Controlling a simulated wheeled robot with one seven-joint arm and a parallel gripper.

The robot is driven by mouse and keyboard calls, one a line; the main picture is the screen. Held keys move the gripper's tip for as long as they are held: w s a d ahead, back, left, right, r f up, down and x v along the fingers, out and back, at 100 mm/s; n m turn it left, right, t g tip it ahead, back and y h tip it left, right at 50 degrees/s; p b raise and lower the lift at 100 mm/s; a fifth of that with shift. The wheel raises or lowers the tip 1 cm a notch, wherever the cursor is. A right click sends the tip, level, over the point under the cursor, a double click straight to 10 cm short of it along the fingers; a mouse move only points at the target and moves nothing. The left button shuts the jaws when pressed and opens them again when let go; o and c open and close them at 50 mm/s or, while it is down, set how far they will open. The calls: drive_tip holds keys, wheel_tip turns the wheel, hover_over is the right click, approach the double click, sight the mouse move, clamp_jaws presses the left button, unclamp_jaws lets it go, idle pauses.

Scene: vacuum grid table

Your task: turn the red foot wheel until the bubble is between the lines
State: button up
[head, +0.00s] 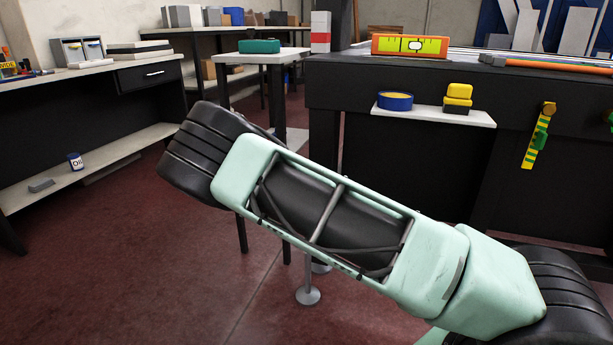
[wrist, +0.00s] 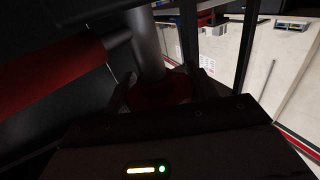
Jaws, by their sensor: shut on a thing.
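The spirit level (head: 383,51) is orange with a yellow-green vial and lies on the dark table at the back, in the head view. Its pale bubble (head: 415,45) shows near the middle of the vial; the picture is too small to tell how it sits against the lines. In the wrist view the red foot wheel (wrist: 158,92) is dim, around the base of a grey post. My gripper (wrist: 160,90) is shut on the red foot wheel, one finger on each side. In the head view my arm crosses the middle, and gripper and wheel are not visible.
The dark table (head: 340,95) fills the back right. A white shelf (head: 470,117) on its front holds a blue round tin and yellow blocks. A thick red bar (wrist: 50,75) runs left of the wheel in the wrist view. Open red floor (head: 170,260) lies at left.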

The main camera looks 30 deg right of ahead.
drive_tip(key=m+g+h, duration=0.1)
drive_tip(key=m+h, duration=0.1)
drive_tip(key=m+g+h+p, duration=0.1)
drive_tip(key=g+h, duration=0.1)
drive_tip(key=m+g+h, duration=0.2)
drive_tip(key=shift+s+d+m, duration=0.15)
drive_tip(key=shift+d+m, duration=0.1)
drive_tip(key=shift+m, duration=0.05)
drive_tip(key=m+g+h, duration=0.1)
drive_tip(key=m+g+h+p, duration=0.1)
drive_tip(key=g, duration=0.1)
drive_tip(key=m+g, duration=0.1)
drive_tip(key=g, duration=0.1)
drive_tip(key=shift+s+d+h, duration=0.2)
drive_tip(key=shift+s+h, duration=0.05)
drive_tip(key=shift+h, duration=0.15)
drive_tip(key=shift+s+m+g+h+p, duration=0.2)
drive_tip(key=shift+m+g+h+p, duration=0.2)
drive_tip(key=shift+m+g, duration=1.1)
drive_tip(key=shift+g, duration=0.6)
drive_tip(key=o, duration=1)
drive_tip(key=shift+a, duration=0.1)
drive_tip(key=s+a+p, duration=0.2)
drive_tip(key=a+p, duration=0.2)
drive_tip(key=a, duration=1.3)
drive_tip(key=shift+p, duration=0.4)
drive_tip(key=shift+w, duration=0.1)
